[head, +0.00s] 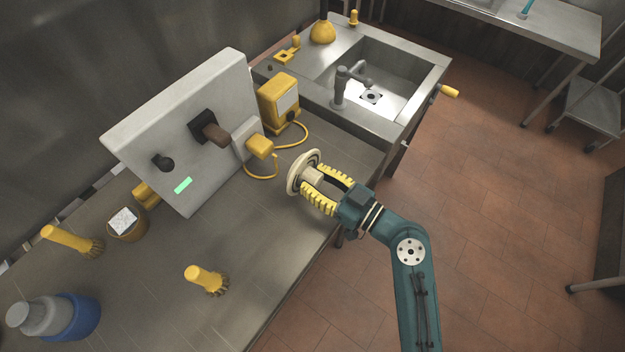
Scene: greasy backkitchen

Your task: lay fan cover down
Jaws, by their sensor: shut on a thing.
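A cream round disc with a hub, which I take to be the fan cover (297,174), is in the head view, near the middle. My gripper (321,184) has its yellow ribbed fingers shut on the hub at the disc's right side. The disc stands tilted on edge, its broad face turned away to the left. It is over the front part of the grey counter (262,225), to the right of the upright panel. I cannot tell whether its lower rim touches the counter. The far face of the disc is hidden.
The upright grey panel (150,125) bears a black knob, a brown handle and a yellow plug (260,146) with a cord. A yellow box (279,101) stands behind. The sink (385,80) is beyond.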

